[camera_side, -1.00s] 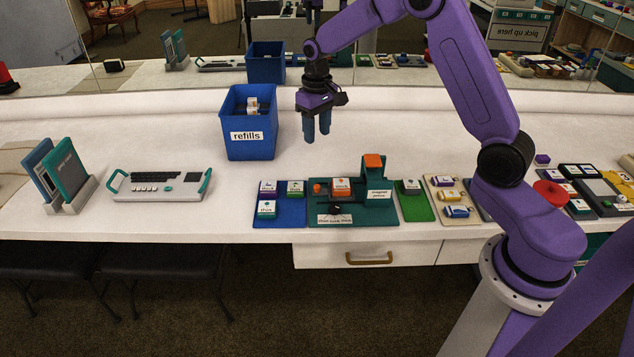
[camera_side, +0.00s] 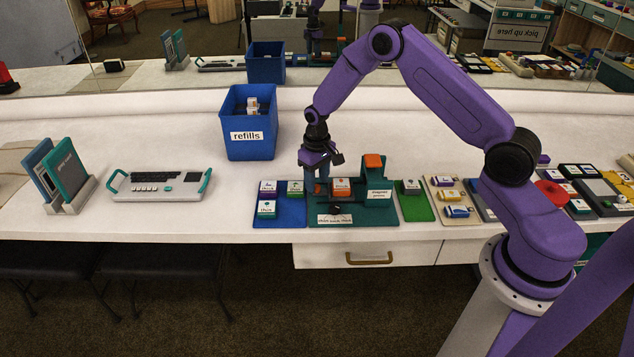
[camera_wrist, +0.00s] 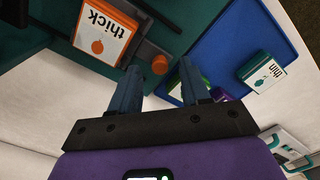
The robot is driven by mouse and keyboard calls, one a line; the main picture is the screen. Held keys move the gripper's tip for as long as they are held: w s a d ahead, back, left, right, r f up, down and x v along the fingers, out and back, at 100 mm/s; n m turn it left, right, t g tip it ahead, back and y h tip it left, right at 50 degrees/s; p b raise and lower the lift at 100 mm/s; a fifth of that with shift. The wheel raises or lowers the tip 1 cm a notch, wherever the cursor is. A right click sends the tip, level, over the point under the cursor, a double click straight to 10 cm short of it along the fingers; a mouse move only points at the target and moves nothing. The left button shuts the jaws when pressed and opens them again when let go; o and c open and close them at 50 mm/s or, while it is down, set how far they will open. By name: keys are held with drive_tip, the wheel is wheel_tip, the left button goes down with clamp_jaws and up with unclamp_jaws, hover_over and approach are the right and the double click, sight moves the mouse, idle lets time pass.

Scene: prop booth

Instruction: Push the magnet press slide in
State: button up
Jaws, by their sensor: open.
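The magnet press (camera_side: 378,215) is a dark green base with a raised block at right and an orange pad (camera_side: 374,160) on top. An orange block labelled "thick" (camera_side: 341,185) sits in it, also large in the wrist view (camera_wrist: 103,33). The slide's small orange knob (camera_wrist: 160,64) is at the press's left end, beside a dark grey bar (camera_wrist: 150,42). My gripper (camera_side: 316,182) is open and low over that end. In the wrist view its blue fingertips (camera_wrist: 160,72) appear either side of the knob; contact cannot be told.
A blue tray (camera_side: 292,213) with several labelled blocks adjoins the press at left; a green tray (camera_side: 424,214) with one block adjoins it at right. A blue refills bin (camera_side: 250,145) stands behind. A keyboard-like device (camera_side: 160,185) is at left, with clear counter between.

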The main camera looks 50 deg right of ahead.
drive_tip(key=shift+f, duration=0.8)
clamp_jaws()
drive_tip(key=shift+s+d, duration=1.5)
unclamp_jaws()
wheel_tip(320, 180, up, 18)
drive_tip(key=shift+f, duration=0.25)
